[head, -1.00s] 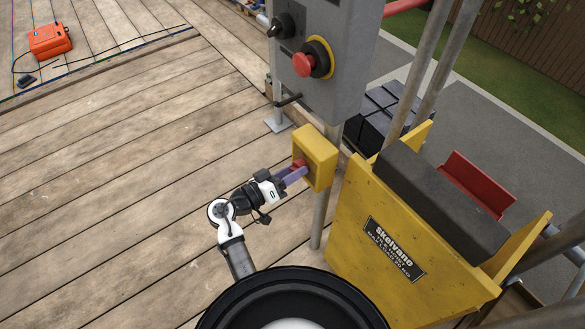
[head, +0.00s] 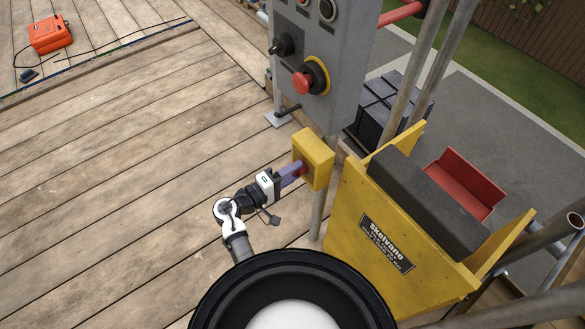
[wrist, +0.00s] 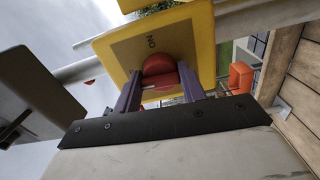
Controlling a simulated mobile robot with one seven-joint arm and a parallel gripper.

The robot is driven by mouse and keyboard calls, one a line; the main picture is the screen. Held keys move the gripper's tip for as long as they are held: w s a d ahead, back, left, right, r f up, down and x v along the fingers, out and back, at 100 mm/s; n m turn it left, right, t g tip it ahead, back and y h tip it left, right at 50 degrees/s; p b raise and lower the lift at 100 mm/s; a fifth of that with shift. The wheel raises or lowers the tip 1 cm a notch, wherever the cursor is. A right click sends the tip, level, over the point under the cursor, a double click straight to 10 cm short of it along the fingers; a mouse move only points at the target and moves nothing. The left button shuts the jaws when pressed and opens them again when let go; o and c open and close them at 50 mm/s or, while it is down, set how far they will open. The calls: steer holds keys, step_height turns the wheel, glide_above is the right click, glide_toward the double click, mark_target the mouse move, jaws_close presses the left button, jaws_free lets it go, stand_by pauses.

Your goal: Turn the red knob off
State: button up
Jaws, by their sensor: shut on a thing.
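The red knob (wrist: 160,66) sits on the front face of a yellow box (wrist: 203,40) mounted on a post. In the wrist view it lies between my two purple fingers, and an "ON" mark shows above it. In the head view the yellow box (head: 319,158) is right of my gripper (head: 299,170), and the knob is mostly hidden by the fingers. My gripper is shut on the knob, with its fingers reaching to the box face.
A grey control panel (head: 340,62) with a red mushroom button (head: 303,82) and a black switch (head: 281,46) stands above the box. A yellow hopper (head: 350,222) stands close on the right. Open wooden decking (head: 120,160) lies to the left, with an orange case (head: 50,34) far off.

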steer(key=shift+n, duration=0.5)
steer(key=o, duration=1)
steer(key=shift+c, duration=0.2)
steer(key=b+v, duration=0.3)
steer(key=v, duration=1.1)
